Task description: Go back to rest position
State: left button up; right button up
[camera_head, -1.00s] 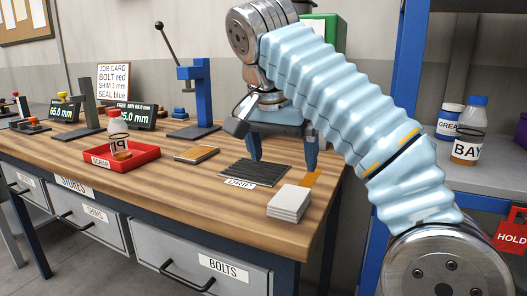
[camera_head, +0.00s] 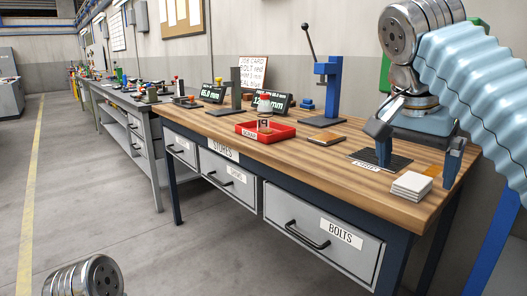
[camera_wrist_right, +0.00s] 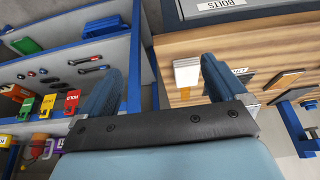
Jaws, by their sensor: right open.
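My right gripper (camera_head: 417,168) hangs over the right end of the wooden workbench (camera_head: 330,160) in the head view. Its two blue fingers are apart, with nothing seen between them. A white stack of pads (camera_head: 412,186) lies just below the gripper in the picture. In the right wrist view the open fingers (camera_wrist_right: 165,82) point toward the bench edge and a blue-framed shelf (camera_wrist_right: 65,62). My left gripper is out of view; only a metal joint of mine shows at the lower left.
A red SCRAP tray (camera_head: 280,134) holding a bottle, a brown-topped plate (camera_head: 326,138) and a blue press (camera_head: 327,90) stand on the bench. Drawers (camera_head: 325,233) line its front. A grey bench (camera_head: 145,120) stands further left. The floor (camera_head: 100,200) at left is clear.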

jog(key=w+a+f+n+y, duration=0.1)
jog(key=w+a+f+n, duration=0.25)
jog(key=w+f, duration=0.45)
jog(key=w+a+f+n, duration=0.2)
jog(key=w+a+f, duration=0.2)
jog(key=f, duration=0.7)
jog(key=w+a+f+n+g+y, duration=0.1)
jog(key=a+f+n+y, duration=0.2)
jog(key=f, duration=1.8)
jog(key=s+a+f+g+y, duration=0.1)
jog(key=s+f, duration=0.2)
jog(key=f, duration=0.3)
jog(key=s+a+f+n+y, duration=0.1)
jog(key=s+f, duration=0.2)
jog(key=f, duration=0.4)
jog(key=s+a+f+g, duration=0.1)
jog(key=s+f, duration=0.2)
jog(key=f, duration=0.3)
jog(key=s+f, duration=0.5)
jog(key=s, duration=0.3)
jog(key=s+f+m+y, duration=0.1)
jog(key=s+f, duration=0.3)
jog(key=s, duration=0.4)
jog(key=shift+f+t+y, duration=0.3)
jog(key=shift+f, duration=0.05)
